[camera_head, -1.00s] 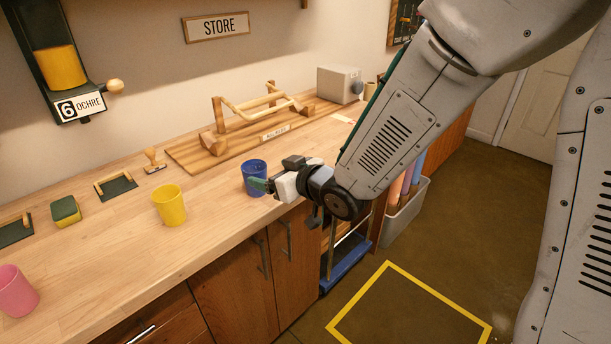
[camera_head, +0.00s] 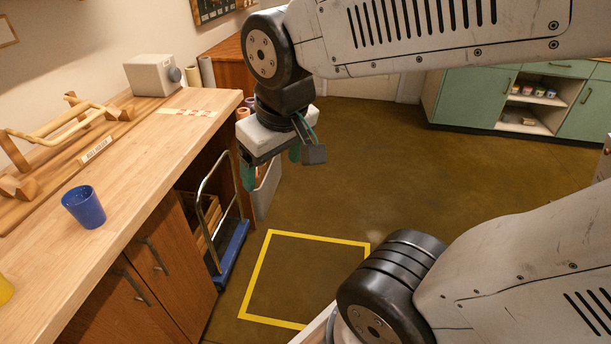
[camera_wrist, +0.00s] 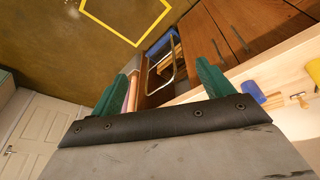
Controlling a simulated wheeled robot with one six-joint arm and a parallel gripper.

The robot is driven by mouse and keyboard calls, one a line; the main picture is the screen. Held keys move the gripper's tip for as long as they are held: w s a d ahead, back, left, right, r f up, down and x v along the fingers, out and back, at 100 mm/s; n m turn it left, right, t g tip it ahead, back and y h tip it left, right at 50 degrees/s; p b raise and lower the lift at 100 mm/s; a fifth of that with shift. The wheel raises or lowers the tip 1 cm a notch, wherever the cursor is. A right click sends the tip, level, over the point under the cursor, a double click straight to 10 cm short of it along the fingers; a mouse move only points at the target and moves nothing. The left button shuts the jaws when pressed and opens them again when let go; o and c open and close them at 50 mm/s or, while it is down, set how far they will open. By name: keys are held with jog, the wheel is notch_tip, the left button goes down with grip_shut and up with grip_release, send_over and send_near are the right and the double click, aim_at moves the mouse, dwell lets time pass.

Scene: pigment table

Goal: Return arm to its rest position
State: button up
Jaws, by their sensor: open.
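My gripper (camera_head: 272,172) hangs pointing down at the end of my arm, over the floor to the right of the wooden counter (camera_head: 150,150). Its two green fingers are spread apart with nothing between them; they also show apart in the wrist view (camera_wrist: 160,85). The gripper is clear of the counter and touches nothing that I can see. A blue cup (camera_head: 84,207) stands upright on the counter, well to the left of the gripper. It shows in part behind a finger in the wrist view (camera_wrist: 247,92).
A blue trolley (camera_head: 231,252) with a metal handle stands by the counter. A grey bin (camera_head: 267,190) is behind the gripper. A yellow square (camera_head: 305,237) marks open floor. A wooden rack (camera_head: 60,170) and grey box (camera_head: 150,76) sit on the counter. Green cabinets (camera_head: 476,98) stand far right.

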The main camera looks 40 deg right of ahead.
jog(key=s+r+g, duration=0.1)
jog(key=s+g, duration=0.1)
jog(key=s, duration=0.5)
jog(key=shift+s+d+m, duration=0.15)
jog(key=shift+s+m, duration=0.1)
jog(key=shift+m, duration=0.05)
dwell(0.6)
